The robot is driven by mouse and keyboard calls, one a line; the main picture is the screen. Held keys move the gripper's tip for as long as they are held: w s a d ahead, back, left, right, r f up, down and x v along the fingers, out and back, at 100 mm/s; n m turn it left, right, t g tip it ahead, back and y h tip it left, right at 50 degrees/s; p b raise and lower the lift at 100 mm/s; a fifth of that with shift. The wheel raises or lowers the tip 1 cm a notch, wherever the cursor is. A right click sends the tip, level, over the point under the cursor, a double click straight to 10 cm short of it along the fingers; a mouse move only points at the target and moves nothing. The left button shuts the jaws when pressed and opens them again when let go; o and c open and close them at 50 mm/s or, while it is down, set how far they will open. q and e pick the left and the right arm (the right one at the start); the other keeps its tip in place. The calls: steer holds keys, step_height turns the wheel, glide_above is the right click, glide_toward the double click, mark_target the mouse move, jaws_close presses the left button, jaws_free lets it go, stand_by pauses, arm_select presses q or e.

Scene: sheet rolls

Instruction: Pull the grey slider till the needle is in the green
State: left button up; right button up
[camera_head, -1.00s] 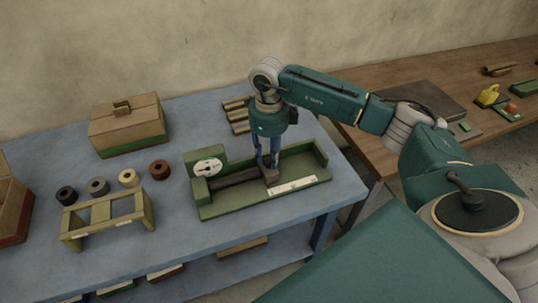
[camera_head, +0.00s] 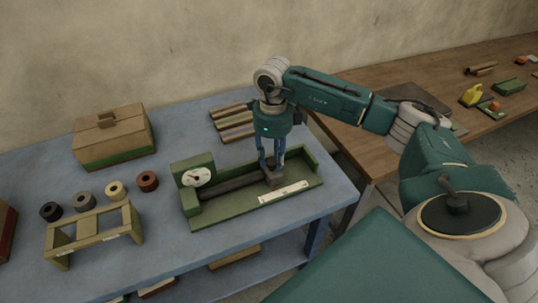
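A green fixture (camera_head: 237,211) lies on the blue table. At its left end stands a white dial (camera_head: 196,177) with a dark needle; the needle's zone is too small to read. A dark bar runs right from the left block to the grey slider (camera_head: 274,179), a small brownish-grey block well along the channel. My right gripper (camera_head: 272,165) points straight down, its two fingers on the slider's top part, and seems shut on it. The finger contact is partly hidden. My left gripper is not in view.
A cream frame (camera_head: 93,229) and several small rolls (camera_head: 115,190) stand left of the fixture. A lidded box (camera_head: 114,141) is behind them. Wooden strips (camera_head: 232,122) lie behind the fixture. A brown table (camera_head: 385,150) adjoins at right.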

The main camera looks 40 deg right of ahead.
mark_target(273, 162)
steer(key=shift+r, duration=0.1)
steer(key=shift+w+r, duration=0.1)
steer(key=shift+r, duration=0.2)
step_height(273, 162, up, 11)
steer(key=shift+r, duration=0.15)
stand_by(0.7)
